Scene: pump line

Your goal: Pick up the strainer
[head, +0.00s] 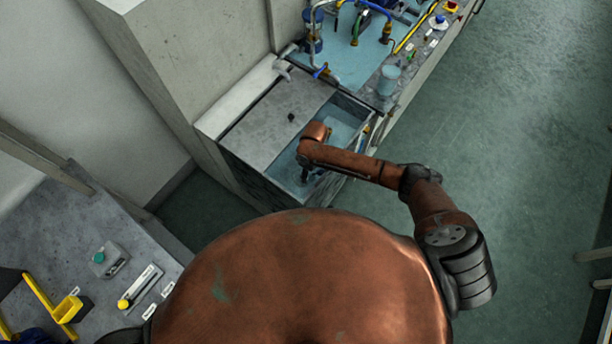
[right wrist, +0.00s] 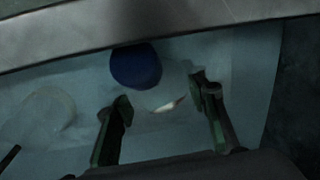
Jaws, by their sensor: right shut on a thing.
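My right gripper (head: 304,176) reaches down into the open basin (head: 345,103) beside the grey counter. In the right wrist view my right gripper (right wrist: 161,92) has its two dark green fingers on either side of a pale body with a round blue end, which I take for the strainer (right wrist: 137,66). The fingers are shut on it, though the contact itself is dim. My left gripper is not in view.
A metal edge (right wrist: 100,42) of the basin crosses the right wrist view above the strainer. A faint pale round shape (right wrist: 48,110) lies at its left. Blue pipework (head: 320,72) and a light blue cup (head: 388,80) stand behind the basin. Open floor (head: 530,130) lies right.

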